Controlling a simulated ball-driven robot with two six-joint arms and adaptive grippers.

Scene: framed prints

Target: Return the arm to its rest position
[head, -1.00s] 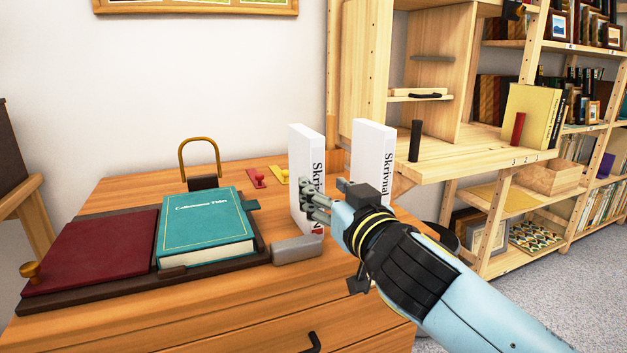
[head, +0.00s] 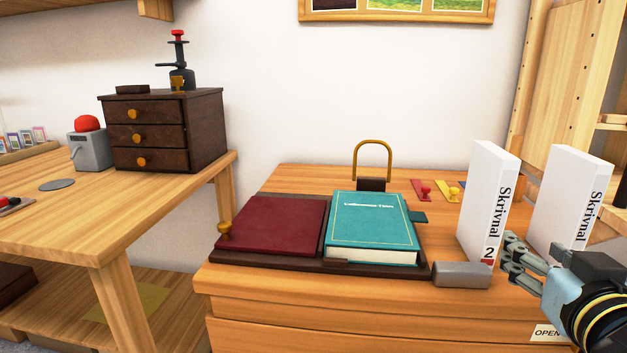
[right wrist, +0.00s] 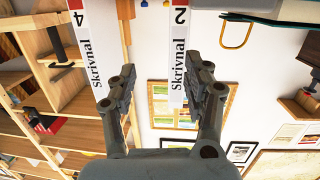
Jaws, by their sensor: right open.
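My right gripper (head: 516,262) is at the right edge of the head view, in front of the gap between two upright white Skrivnal volumes. It is open, and nothing shows between its fingers. Volume 2 (head: 486,205) stands just left of the fingertips and volume 4 (head: 570,195) stands behind them to the right. In the right wrist view the spread fingers (right wrist: 160,92) show with volume 2 (right wrist: 179,50) by the right finger and volume 4 (right wrist: 94,50) by the left one. I cannot tell whether they touch. My left gripper is not in view.
On the wooden cabinet lie a tray (head: 290,263) with a red panel (head: 270,225) and a teal book (head: 372,228), and a grey block (head: 462,275). A brass-coloured loop (head: 374,150) stands behind. A table (head: 60,205) with dark drawers (head: 165,130) is left.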

